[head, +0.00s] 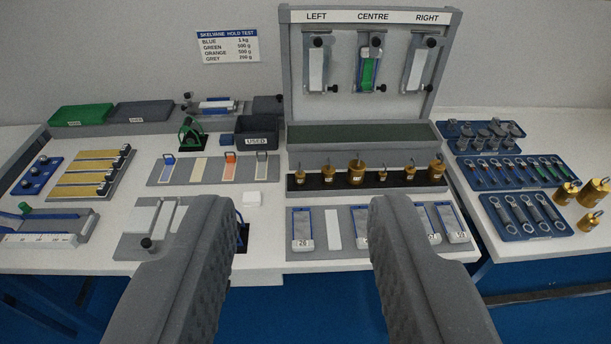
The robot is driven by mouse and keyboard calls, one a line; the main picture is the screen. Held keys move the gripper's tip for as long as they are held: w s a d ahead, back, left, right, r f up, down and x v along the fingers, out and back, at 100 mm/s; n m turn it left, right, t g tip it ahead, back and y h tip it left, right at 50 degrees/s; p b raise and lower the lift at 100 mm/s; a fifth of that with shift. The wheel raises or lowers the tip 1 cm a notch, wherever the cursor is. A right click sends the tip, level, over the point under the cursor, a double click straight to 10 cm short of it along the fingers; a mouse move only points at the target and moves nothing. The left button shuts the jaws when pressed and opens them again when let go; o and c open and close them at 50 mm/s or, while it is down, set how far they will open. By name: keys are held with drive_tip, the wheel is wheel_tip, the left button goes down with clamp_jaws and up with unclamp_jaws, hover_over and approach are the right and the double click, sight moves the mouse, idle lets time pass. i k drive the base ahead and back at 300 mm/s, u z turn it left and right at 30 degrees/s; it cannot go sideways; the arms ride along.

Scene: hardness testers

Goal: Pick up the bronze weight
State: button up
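Several bronze or brass-coloured weights with top hooks stand upright in a row on a black strip in front of the centre board. The leftmost weight (302,179) and the large third weight (356,173) are among them; a smaller one (382,175) stands to the right, and another large one (436,173) is at the right end. I cannot tell which single one is the bronze weight. My gripper (301,207) is open and empty, its fingers wide apart in front of the row, touching no weight.
The upright board (292,60) with LEFT, CENTRE and RIGHT holders stands behind the row. A grey tray (280,225) of numbered strips lies in front of it. Blue trays (527,228) of metal parts sit at the right. A USED bin (257,140) stands to the left.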

sight(300, 176)
drive_tip(key=i, duration=0.95)
drive_tip(key=u, duration=0.05)
